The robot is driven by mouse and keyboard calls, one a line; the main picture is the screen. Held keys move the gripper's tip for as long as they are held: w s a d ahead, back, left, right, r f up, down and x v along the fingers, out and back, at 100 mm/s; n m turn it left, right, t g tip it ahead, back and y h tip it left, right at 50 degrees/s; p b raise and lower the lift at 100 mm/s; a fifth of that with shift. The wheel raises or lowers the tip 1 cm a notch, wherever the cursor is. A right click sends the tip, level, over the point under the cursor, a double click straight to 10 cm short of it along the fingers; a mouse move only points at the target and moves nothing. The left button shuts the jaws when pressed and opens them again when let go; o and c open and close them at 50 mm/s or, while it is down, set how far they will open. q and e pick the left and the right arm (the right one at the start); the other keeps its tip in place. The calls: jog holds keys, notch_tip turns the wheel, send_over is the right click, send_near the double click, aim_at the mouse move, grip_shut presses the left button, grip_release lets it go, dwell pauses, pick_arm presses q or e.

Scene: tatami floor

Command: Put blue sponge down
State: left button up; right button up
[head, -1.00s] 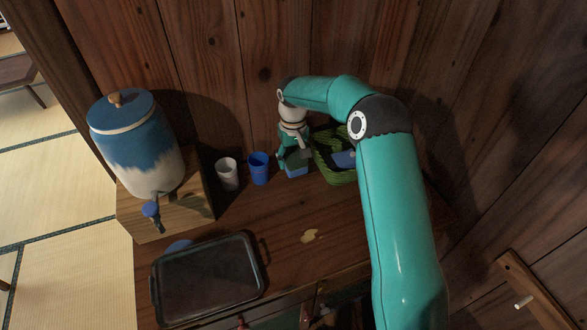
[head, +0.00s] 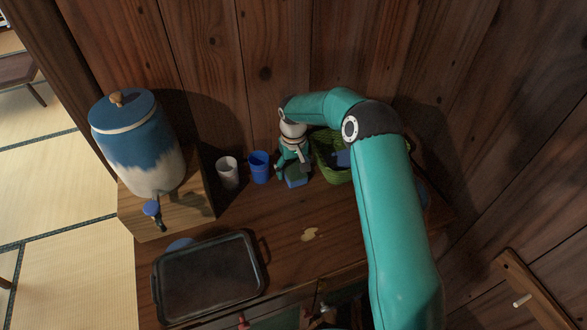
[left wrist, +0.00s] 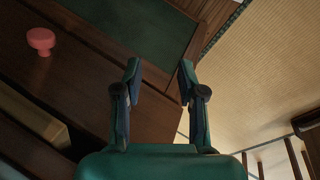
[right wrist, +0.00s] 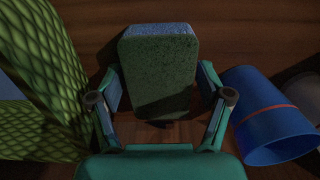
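The blue sponge, blue with a green face, stands at the back of the wooden counter in the head view (head: 297,181). It fills the upper middle of the right wrist view (right wrist: 160,65). My right gripper (head: 291,165) is low over it; in the right wrist view its fingers (right wrist: 160,80) stand on both sides of the sponge, with narrow gaps visible beside it. They look open around it. My left gripper (left wrist: 160,65) is open and empty in the left wrist view, and it is not in the head view.
A blue cup (head: 259,168) and a white cup (head: 228,172) stand left of the sponge. A green basket (head: 331,170) is close on its right. A dark tray (head: 209,278) lies at the front left, and a blue-white dispenser (head: 137,145) stands behind it. The counter's middle is mostly clear.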

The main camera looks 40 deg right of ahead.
aim_at(294, 168)
jog(key=shift+r, duration=0.1)
jog(key=shift+r, duration=0.55)
notch_tip(294, 168, up, 11)
jog(key=b, duration=0.1)
dwell(0.6)
